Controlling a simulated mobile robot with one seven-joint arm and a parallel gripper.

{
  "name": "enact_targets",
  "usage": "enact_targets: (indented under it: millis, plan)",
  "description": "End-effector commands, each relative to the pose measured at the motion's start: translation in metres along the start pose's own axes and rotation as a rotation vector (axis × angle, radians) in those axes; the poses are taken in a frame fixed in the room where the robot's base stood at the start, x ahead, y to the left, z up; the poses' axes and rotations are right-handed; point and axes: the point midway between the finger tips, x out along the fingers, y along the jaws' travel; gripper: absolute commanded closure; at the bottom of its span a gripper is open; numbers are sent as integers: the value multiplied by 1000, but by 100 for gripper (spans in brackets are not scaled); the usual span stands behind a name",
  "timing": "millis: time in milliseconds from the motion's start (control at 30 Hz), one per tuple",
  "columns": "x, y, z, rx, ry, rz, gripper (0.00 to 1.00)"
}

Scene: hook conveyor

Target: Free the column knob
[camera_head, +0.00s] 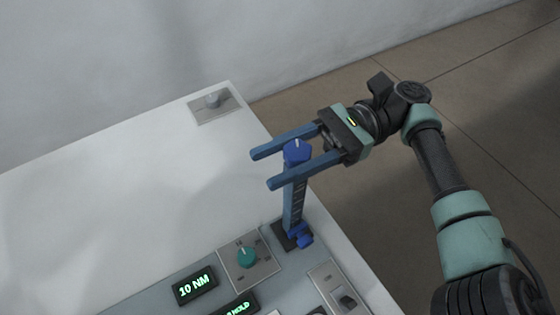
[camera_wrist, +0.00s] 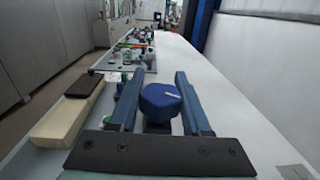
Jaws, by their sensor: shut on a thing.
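A blue column (camera_head: 292,205) with a dark scale strip stands upright near the bench's right edge. A blue faceted knob (camera_head: 297,153) with a white mark sits on its top. My gripper (camera_head: 262,170) reaches in from the right, its two blue fingers on either side of this knob and shut on it. The fingertips extend past the knob to the left. In the wrist view the knob (camera_wrist: 160,101) sits between the fingers (camera_wrist: 160,74). A small blue part (camera_head: 304,241) sticks out at the column's foot, on a dark base. The column below the knob is mostly hidden in the wrist view.
A panel in front holds a green dial (camera_head: 247,256), a "10 NM" display (camera_head: 195,286), another lit display (camera_head: 236,304) and a switch (camera_head: 347,300). A grey plate with a knob (camera_head: 212,103) lies at the back corner. The white bench top at left is clear.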

Motion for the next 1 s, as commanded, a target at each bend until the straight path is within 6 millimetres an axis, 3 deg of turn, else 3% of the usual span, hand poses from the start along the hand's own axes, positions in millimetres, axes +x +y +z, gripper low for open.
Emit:
enact_targets:
  millis: [333, 367, 533, 1000]
  plan:
    - [2, 0, -1, 2, 1, 7, 100]
    - [2, 0, -1, 2, 1, 7, 50]
    - [1, 0, -1, 1, 1, 5, 22]
    - [6, -4, 2, 0, -1, 3, 22]
